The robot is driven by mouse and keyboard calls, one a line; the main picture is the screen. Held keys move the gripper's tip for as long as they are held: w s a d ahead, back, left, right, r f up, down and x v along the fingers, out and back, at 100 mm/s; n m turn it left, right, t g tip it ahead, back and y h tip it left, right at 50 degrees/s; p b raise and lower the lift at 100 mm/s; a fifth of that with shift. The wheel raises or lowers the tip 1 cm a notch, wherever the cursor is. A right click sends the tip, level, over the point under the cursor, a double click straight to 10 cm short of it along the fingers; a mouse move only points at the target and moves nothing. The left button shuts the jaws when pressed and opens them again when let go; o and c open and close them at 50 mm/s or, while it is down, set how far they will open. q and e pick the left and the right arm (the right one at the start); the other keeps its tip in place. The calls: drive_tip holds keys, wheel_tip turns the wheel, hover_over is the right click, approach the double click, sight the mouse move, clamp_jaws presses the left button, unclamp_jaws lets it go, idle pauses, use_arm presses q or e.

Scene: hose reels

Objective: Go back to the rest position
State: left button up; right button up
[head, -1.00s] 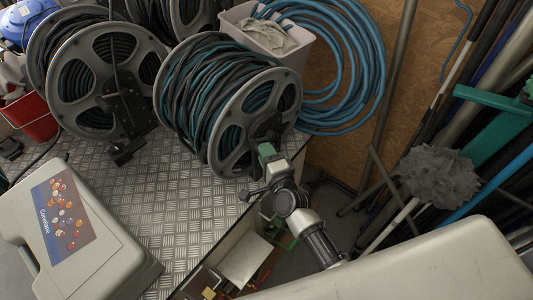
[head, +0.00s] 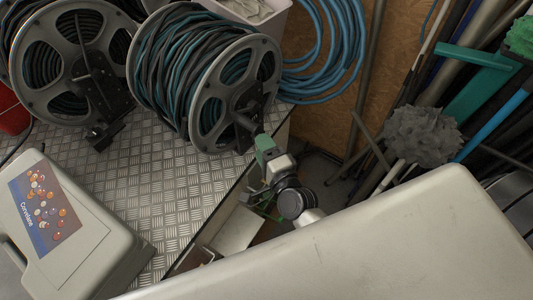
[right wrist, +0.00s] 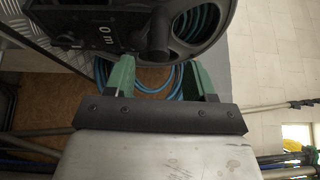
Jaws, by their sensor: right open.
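My right gripper (head: 264,143) is beside the front hose reel (head: 205,80), near its crank handle (head: 243,122). In the right wrist view, the right gripper (right wrist: 160,75) shows two green fingers spread apart with nothing between them. The dark handle (right wrist: 160,35) of the reel is just beyond the fingertips; I cannot tell the exact gap. The reel carries black and teal hose and stands upright on the metal tread-plate surface. My left gripper is not in view.
A second hose reel (head: 75,62) stands to the left. A grey case (head: 75,245) with a picture label lies on the tread-plate bench (head: 165,190). Blue coiled hose (head: 335,55) hangs behind. A grey mop head (head: 422,137) and several poles lean at the right.

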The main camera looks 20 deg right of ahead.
drive_tip(key=shift+s+d, duration=0.1)
drive_tip(key=shift+s, duration=0.8)
drive_tip(key=s+f+n+g, duration=0.3)
drive_tip(key=s+f+n, duration=0.1)
drive_tip(key=f, duration=0.7)
drive_tip(key=s+d+f+n+g+b, duration=0.1)
drive_tip(key=s+f+n+g, duration=0.3)
drive_tip(key=f, duration=0.6)
drive_tip(key=s+f+n+g, duration=0.25)
drive_tip(key=s+f, duration=0.25)
drive_tip(key=f, duration=0.6)
drive_tip(key=s+d+f+n+g, duration=0.2)
drive_tip(key=s+f+n, duration=0.1)
drive_tip(key=s, duration=0.4)
drive_tip(key=s+d+f+n+g+h, duration=0.1)
drive_tip(key=s+d+f+n+g, duration=0.1)
drive_tip(key=s+f, duration=0.3)
drive_tip(key=s+d+f+n+g+h, duration=0.1)
drive_tip(key=s+d+f+n+g, duration=0.2)
drive_tip(key=s, duration=0.7)
drive_tip(key=shift+d+f+n+b, duration=0.15)
drive_tip(key=shift+f+n+b, duration=0.35)
drive_tip(key=shift+f, duration=0.3)
